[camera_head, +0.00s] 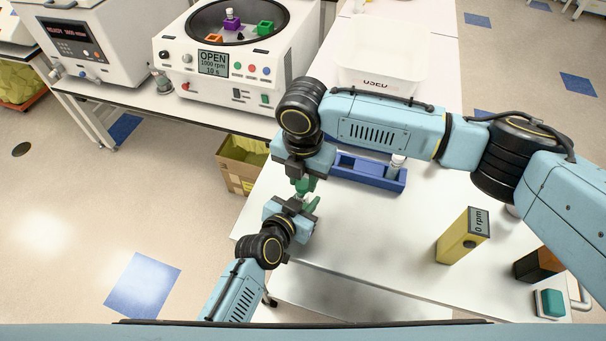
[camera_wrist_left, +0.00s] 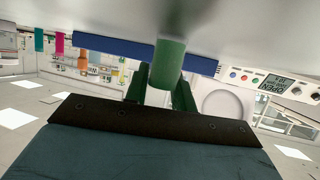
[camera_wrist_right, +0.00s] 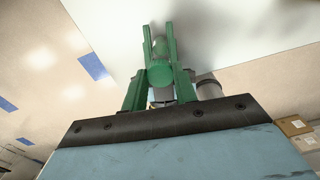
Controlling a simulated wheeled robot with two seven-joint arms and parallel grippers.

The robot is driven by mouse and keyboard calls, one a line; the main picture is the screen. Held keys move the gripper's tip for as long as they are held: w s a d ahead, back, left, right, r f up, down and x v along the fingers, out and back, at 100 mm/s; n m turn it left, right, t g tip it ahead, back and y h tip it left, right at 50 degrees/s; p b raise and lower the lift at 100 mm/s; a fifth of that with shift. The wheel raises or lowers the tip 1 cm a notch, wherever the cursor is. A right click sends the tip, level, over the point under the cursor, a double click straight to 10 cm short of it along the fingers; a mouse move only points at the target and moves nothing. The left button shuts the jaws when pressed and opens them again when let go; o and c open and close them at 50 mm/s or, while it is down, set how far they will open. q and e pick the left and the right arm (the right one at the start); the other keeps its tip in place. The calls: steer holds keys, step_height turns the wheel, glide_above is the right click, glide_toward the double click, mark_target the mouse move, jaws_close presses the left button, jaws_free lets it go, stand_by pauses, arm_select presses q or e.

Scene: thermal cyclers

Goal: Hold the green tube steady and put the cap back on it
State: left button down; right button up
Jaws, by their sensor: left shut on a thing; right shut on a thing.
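My left gripper (camera_head: 293,208) comes in from the lower left, over the bench's left edge. It is shut on the green tube, whose green cylinder (camera_wrist_left: 167,62) stands between its fingers in the left wrist view. My right gripper (camera_head: 304,186) is just above it in the head view, the two close together. It is shut on a small green round-ended piece, seemingly the cap (camera_wrist_right: 160,73), in the right wrist view. The grippers and arm hide most of the tube and cap in the head view. I cannot tell whether cap and tube touch.
A yellow device (camera_head: 461,238) reading 0 rpm stands to the right. An open centrifuge (camera_head: 190,75) and a white bin (camera_head: 378,68) are farther back. The front bench middle is clear.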

steer(key=shift+f, duration=0.7)
steer(key=shift+f, duration=0.55)
steer(key=m, duration=0.6)
steer(key=shift+m, duration=0.3)
steer(key=o, duration=0.9)
steer(key=shift+r, duration=2.25)
